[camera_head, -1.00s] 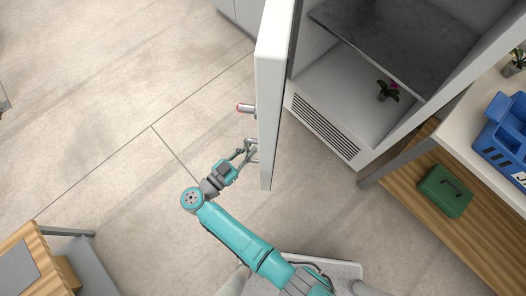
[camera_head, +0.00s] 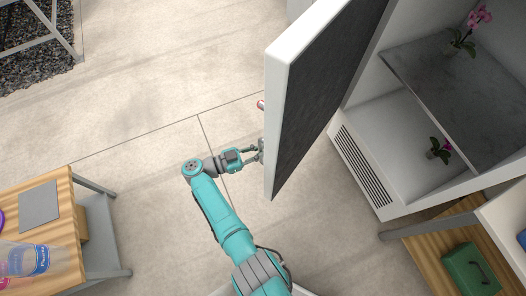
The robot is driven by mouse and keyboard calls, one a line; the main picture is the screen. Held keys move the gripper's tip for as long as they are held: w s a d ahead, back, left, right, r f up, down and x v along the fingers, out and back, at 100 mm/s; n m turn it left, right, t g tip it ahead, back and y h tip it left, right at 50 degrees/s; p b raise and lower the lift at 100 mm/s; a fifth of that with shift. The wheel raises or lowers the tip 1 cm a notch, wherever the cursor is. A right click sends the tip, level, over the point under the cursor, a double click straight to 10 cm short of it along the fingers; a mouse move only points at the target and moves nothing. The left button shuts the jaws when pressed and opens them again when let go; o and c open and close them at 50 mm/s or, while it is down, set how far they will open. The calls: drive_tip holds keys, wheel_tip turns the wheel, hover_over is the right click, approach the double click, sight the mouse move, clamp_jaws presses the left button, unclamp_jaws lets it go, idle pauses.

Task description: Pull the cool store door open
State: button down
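The cool store door (camera_head: 322,88) stands swung well open, with its dark inner face turned toward me and its white edge at the left. The cool store (camera_head: 374,176) is a white cabinet at the right with its inside exposed. My gripper (camera_head: 260,151) is at the outer side of the door, near its lower left edge. The fingertips are partly hidden by the door edge, and the handle is hidden there, so I cannot tell whether they close on it. A small red-tipped part (camera_head: 261,105) shows beside the door above my gripper.
Inside the store are a grey shelf (camera_head: 455,95) and potted pink orchids (camera_head: 440,150). A wooden bench with a green box (camera_head: 470,270) is at lower right. A wooden table (camera_head: 68,215) with a clear container (camera_head: 35,262) is at lower left. Floor left of the door is clear.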

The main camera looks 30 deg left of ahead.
idle(0.3)
drive_tip(key=c, duration=1.1)
unclamp_jaws()
drive_tip(key=shift+c, duration=0.2)
